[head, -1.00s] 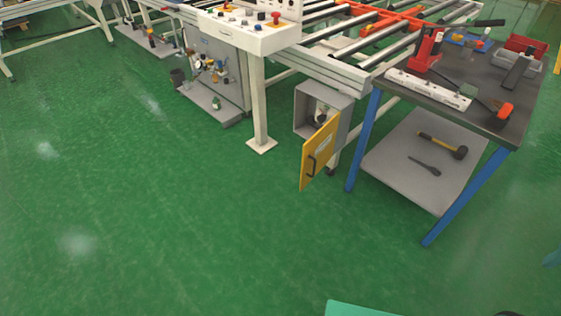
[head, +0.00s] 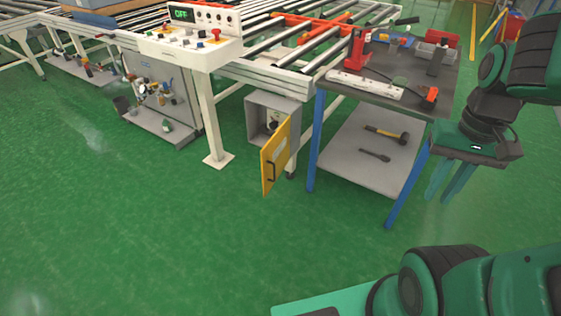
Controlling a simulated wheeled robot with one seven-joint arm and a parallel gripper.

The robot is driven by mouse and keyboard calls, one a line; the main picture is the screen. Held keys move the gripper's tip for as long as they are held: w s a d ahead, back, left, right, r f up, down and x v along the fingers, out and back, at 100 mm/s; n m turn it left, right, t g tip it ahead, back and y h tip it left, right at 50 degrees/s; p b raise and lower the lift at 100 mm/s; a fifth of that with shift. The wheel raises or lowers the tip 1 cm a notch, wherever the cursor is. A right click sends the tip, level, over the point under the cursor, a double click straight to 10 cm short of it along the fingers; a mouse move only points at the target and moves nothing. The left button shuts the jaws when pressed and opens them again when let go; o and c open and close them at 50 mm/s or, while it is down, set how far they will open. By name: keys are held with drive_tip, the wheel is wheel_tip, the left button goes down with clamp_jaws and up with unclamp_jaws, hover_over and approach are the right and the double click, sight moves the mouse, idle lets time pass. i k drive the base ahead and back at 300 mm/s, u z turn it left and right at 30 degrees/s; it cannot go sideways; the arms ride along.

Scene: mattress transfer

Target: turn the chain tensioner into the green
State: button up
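A grey box (head: 258,107) under the roller conveyor stands with its yellow door (head: 277,158) swung open. A small dark round part (head: 272,124) shows inside on a pale plate; it may be the chain tensioner, but it is too small to tell, and no green mark can be made out there. My gripper (head: 443,194) hangs on the right, beside the workbench and well apart from the box. Its two green fingers point down with a gap between them, and it holds nothing that I can see.
A workbench (head: 420,93) with blue legs stands between the box and my gripper, with tools on top and a mallet (head: 388,135) on its shelf. A control panel (head: 190,48) on a white post is left of the box. The green floor (head: 190,240) in front is clear.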

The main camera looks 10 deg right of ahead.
sight(273, 124)
drive_tip(key=u, duration=0.05)
drive_tip(key=i, duration=1)
drive_tip(key=z, duration=0.05)
